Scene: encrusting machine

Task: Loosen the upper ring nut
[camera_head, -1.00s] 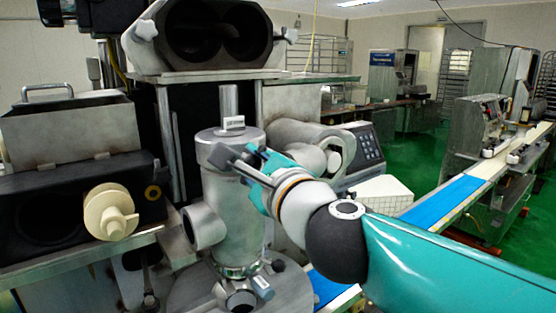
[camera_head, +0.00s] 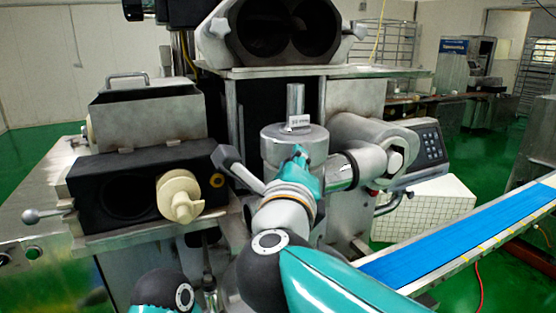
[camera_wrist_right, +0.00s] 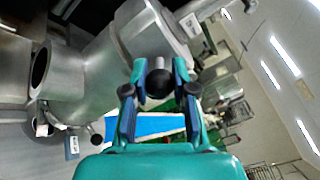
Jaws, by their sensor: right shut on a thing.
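The upper ring nut (camera_head: 294,138) appears to be the grey band round the top of the upright metal cylinder, below a small white label. A grey lever (camera_head: 231,164) sticks out to the left beside it. My right gripper (camera_head: 297,160) is at the cylinder's front, its fingers largely hidden by my wrist. In the right wrist view my right gripper (camera_wrist_right: 158,80) is closed around a dark round handle end (camera_wrist_right: 160,84), with the cylinder (camera_wrist_right: 135,38) just behind. I cannot tell how the handle joins the ring. My left gripper is not in view.
A cream spool-shaped part (camera_head: 180,196) sticks out left of the cylinder. A grey side housing (camera_head: 375,143) and keypad (camera_head: 416,148) stand close on the right. A twin-bore hopper (camera_head: 272,30) is above. A blue conveyor (camera_head: 455,240) runs at the lower right.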

